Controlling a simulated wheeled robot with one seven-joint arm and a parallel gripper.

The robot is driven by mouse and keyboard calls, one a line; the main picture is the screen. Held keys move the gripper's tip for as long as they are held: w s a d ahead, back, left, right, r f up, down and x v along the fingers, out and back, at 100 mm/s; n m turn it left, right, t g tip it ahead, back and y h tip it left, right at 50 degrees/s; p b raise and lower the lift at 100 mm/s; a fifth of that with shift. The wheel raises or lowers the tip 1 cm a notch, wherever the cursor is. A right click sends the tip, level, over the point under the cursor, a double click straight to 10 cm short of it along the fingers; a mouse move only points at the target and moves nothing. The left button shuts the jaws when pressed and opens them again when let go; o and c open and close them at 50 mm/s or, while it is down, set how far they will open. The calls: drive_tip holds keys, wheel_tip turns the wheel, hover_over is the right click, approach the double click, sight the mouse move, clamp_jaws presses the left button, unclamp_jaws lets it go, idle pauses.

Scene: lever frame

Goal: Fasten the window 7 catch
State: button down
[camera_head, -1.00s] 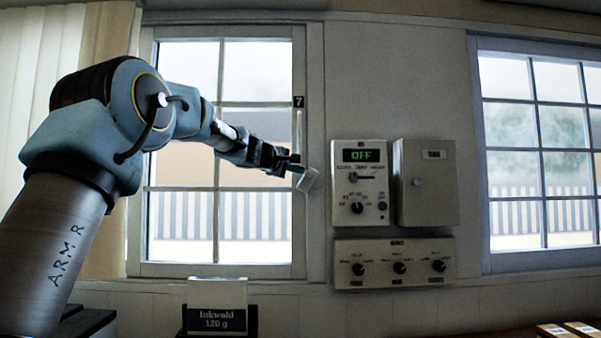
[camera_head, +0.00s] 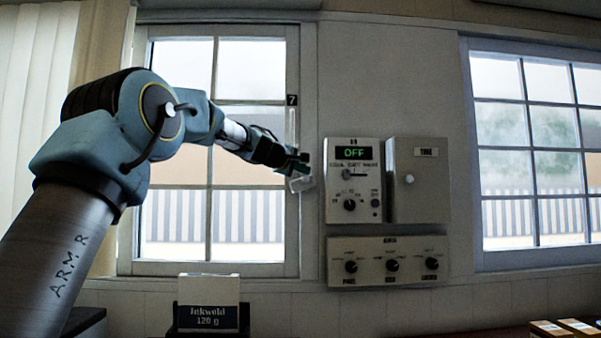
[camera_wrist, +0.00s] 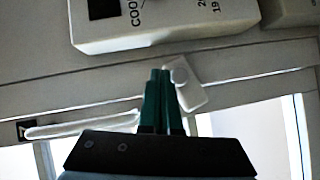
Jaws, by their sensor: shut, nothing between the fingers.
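Window 7 (camera_head: 208,262) is the left window, with a black number plate (camera_head: 291,100) on its right frame. The white catch (camera_head: 301,184) sits on that frame below the plate, lying nearly level. In the wrist view the catch (camera_wrist: 190,90) shows as a short white lever with a round boss. My gripper (camera_head: 299,165) is shut and empty, just above the catch. Its green fingertips (camera_wrist: 161,72) are right beside the catch in the wrist view; I cannot tell whether they touch. Part of the catch is hidden by the fingers.
Right of the frame, a control box (camera_head: 352,208) reading OFF, a closed grey cabinet (camera_head: 418,200) and a knob panel (camera_head: 388,250) stand on the wall. A pale bar (camera_wrist: 80,125) lies along the frame. An Inkweld box (camera_head: 209,290) stands below the window.

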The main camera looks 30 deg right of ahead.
idle(0.3)
drive_tip(key=s+a+r+p, duration=0.1)
drive_tip(key=s+a+r, duration=0.4)
drive_tip(key=s+r, duration=0.2)
wheel_tip(320, 180, up, 2)
drive_tip(key=shift+s+r, duration=0.2)
drive_tip(key=shift+s, duration=0.05)
idle(0.5)
